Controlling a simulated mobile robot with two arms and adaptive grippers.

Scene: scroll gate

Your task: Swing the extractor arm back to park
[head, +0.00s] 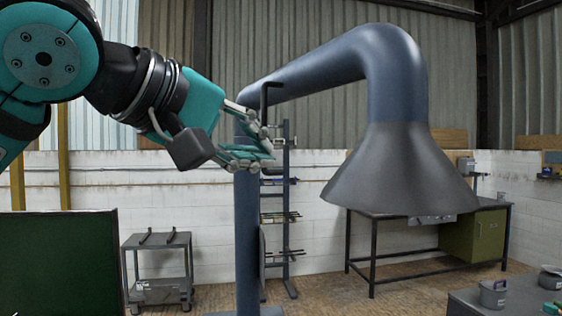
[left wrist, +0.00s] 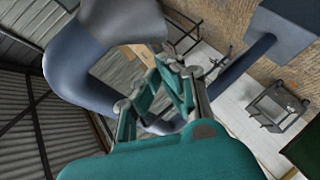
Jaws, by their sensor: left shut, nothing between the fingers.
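The extractor arm is a blue-grey tube (head: 330,62) that runs from an upright post (head: 247,230) to the right and bends down. It ends in a wide dark grey hood (head: 400,170) hanging high. A dark bar handle (head: 264,101) hangs beneath the tube near the post. My left gripper (head: 266,150) is shut and empty in front of the post, overlapping part of the handle; I cannot tell if they touch. In the left wrist view its fingers (left wrist: 170,82) come together, with the blue tube (left wrist: 72,70) to the left. My right gripper is not in view.
A bench (head: 385,216) stands under and behind the hood. A grey trolley (head: 160,244) and a dark green panel (head: 60,262) stand at the left. A rack (head: 287,235) is behind the post. A table with pots (head: 493,293) is at lower right. Open floor lies between.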

